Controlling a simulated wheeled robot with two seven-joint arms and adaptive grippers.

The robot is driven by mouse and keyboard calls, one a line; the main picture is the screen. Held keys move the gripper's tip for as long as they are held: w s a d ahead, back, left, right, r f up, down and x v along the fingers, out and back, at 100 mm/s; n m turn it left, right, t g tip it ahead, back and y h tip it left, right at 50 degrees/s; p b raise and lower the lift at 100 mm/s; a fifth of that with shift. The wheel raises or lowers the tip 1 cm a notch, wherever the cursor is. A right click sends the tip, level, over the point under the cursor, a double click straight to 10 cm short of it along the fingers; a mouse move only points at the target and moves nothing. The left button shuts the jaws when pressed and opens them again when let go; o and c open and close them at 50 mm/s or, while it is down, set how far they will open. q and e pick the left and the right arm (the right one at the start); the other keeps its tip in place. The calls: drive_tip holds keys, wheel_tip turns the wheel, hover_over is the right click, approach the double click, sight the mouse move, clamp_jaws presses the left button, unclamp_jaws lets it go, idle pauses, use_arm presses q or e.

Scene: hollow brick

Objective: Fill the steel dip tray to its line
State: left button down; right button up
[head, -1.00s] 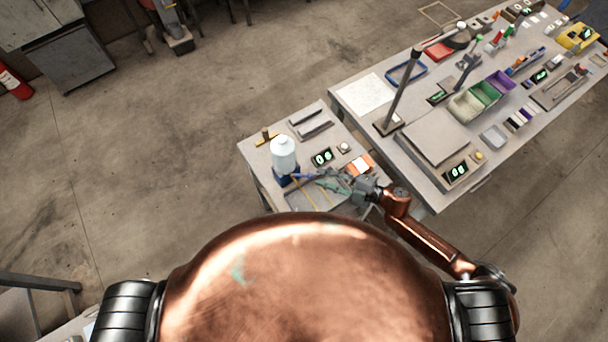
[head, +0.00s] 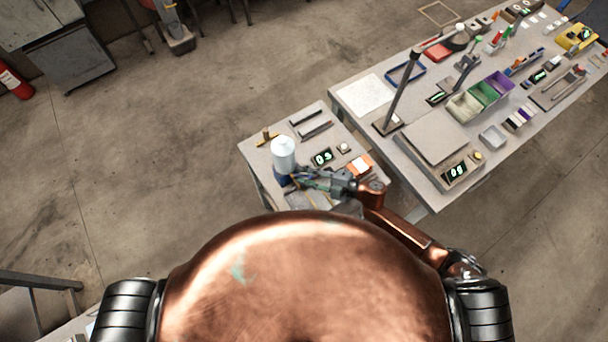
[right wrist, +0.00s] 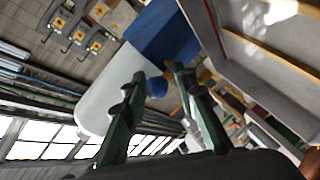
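A pale jug (head: 283,153) with a blue base (head: 281,177) stands upright on the small table. In the right wrist view the white jug (right wrist: 108,95), its blue base (right wrist: 160,38) and a small round blue knob (right wrist: 157,87) show. The steel tray (head: 297,201) lies in front of the jug, mostly hidden by my right arm; its wall (right wrist: 207,32) shows in the right wrist view. My right gripper (head: 301,179) is beside the jug's base. Its green fingers (right wrist: 155,85) are apart, with the knob in the gap between their tips; contact cannot be told. My left gripper is out of view.
A display (head: 321,157), an orange-and-white box (head: 359,164) and grey bars (head: 312,124) share the small table. A large workbench (head: 352,114) with a lamp post (head: 401,92) and bins (head: 484,94) stands to the right.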

clamp_jaws()
idle(0.6)
